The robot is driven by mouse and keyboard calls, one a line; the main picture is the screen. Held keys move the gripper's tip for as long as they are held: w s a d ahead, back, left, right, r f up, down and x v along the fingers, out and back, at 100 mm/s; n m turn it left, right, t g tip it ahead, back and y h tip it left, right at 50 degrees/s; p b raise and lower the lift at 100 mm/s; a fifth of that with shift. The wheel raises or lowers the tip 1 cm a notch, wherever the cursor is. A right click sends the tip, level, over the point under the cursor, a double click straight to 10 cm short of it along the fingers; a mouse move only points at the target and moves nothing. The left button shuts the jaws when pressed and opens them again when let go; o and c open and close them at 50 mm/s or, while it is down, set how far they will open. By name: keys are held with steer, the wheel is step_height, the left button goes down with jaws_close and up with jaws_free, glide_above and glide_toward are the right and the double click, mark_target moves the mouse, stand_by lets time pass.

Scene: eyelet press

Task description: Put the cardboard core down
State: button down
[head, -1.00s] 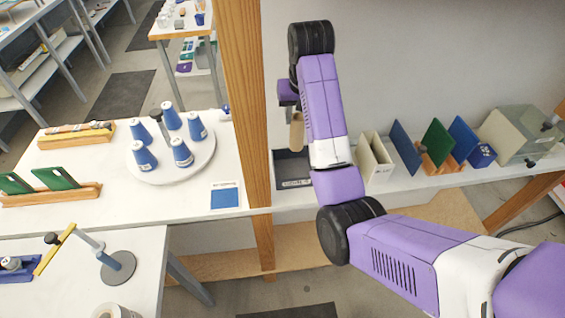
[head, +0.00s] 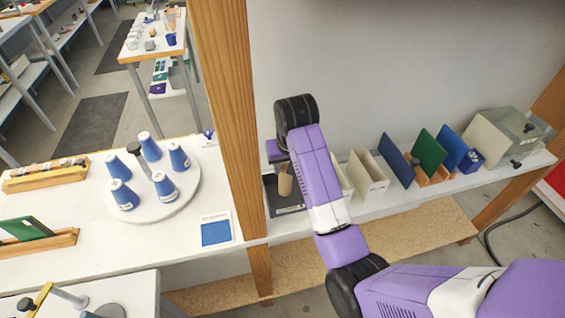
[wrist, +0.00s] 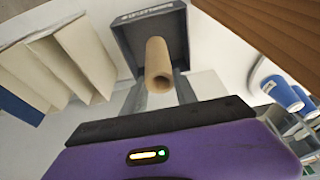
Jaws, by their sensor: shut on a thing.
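The tan cardboard core (head: 285,182) stands roughly upright in my gripper, over or in a dark grey tray (head: 291,209) on the shelf beside the wooden post. In the wrist view the core (wrist: 158,65) points its open end at the camera, between the two grey fingers of my gripper (wrist: 159,92). The gripper is shut on it. The tray (wrist: 124,42) lies behind the core there, with pale lettering on its far rim. I cannot tell whether the core's lower end touches the tray floor. My arm hides the tray's right side in the head view.
The wooden post (head: 233,130) rises close left of the tray. Cream upright holders (head: 367,172) stand close right of it, with blue and green panels beyond. Blue cones stand on a round white stand (head: 181,205) left of the post.

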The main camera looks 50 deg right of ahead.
steer(key=shift+f, duration=0.55)
steer(key=c, duration=1)
jaws_free()
steer(key=shift+o, duration=0.2)
